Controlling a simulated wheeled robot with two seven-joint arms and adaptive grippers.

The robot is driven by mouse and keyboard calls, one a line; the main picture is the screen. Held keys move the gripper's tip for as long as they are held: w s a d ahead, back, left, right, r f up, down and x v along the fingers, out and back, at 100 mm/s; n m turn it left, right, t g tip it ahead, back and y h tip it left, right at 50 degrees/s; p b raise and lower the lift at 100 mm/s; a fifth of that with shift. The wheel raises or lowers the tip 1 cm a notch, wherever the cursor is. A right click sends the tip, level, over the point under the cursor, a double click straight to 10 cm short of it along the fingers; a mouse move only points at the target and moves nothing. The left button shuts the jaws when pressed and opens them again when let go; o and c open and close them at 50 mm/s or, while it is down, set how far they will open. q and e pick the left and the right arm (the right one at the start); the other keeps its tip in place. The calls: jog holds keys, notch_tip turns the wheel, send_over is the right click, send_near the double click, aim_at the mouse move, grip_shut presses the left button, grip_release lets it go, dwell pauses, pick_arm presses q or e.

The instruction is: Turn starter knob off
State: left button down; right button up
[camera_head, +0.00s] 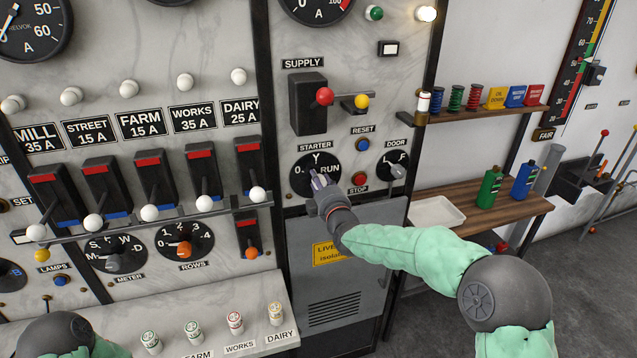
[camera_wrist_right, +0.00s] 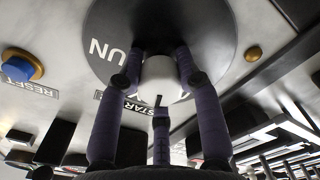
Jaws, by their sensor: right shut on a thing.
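The starter dial (camera_head: 301,166) is a black disc on the grey panel, marked 0, Y and RUN, under the STARTER label. My right gripper (camera_head: 318,181) is at its centre, with its fingers pointing into the panel. In the right wrist view, the pale starter knob (camera_wrist_right: 160,78) sits between the fingers of the right gripper (camera_wrist_right: 160,85), which is shut on it. The dial (camera_wrist_right: 112,30) behind it shows the letters UN. The fingers cover most of the knob in the head view, and I cannot tell which mark it points to. My left gripper is out of view.
A red stop button (camera_head: 360,179) and a blue reset button (camera_head: 362,144) are right of the dial. The door knob (camera_head: 397,172) is farther right. The supply switch (camera_head: 308,103) is above. A grey cabinet door (camera_head: 345,290) is below.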

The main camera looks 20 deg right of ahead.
jog(key=n, duration=0.3)
jog(key=f+n+p, duration=0.1)
jog(key=n, duration=0.2)
jog(key=shift+d, duration=0.1)
jog(key=shift+r+n, duration=0.15)
jog(key=shift+n, duration=1.05)
jog(key=shift+d+r, duration=0.1)
jog(key=shift+r, duration=0.05)
jog(key=o, duration=1.1)
jog(key=shift+r, duration=0.1)
jog(key=shift+c, duration=0.2)
jog(key=shift+o, duration=0.5)
jog(key=shift+d, duration=0.25)
jog(key=shift+s+a+r, duration=0.1)
jog(key=shift+a, duration=0.1)
jog(key=s, duration=1.1)
jog(key=shift+s+d, duration=0.25)
jog(key=shift+s, duration=0.15)
